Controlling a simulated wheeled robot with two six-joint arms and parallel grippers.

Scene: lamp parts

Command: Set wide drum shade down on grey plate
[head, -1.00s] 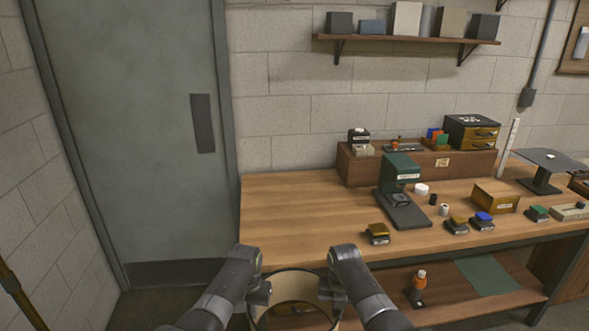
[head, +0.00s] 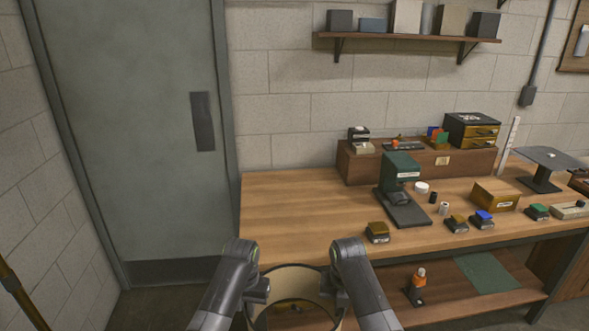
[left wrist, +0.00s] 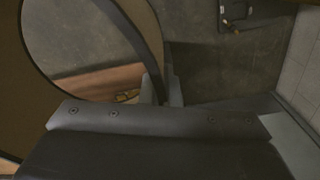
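The wide drum shade (head: 295,283) is a cream, open ring at the bottom of the head view, in front of the bench, with its lower part cut off. My left gripper (head: 259,292) is at its left side and my right gripper (head: 337,287) at its right side. Both appear shut on its wall, holding it in the air. In the left wrist view, the shade (left wrist: 14,85) shows as a tan wall with a dark rim, close to the gripper. A dark grey flat plate (head: 538,155) tops a stand at the far right of the bench.
The wooden bench (head: 290,215) is bare at its left. A green stamping machine (head: 402,168), a gold-brown box (head: 495,196) and several small stamps stand right of that. A grey door (head: 145,130) stands left.

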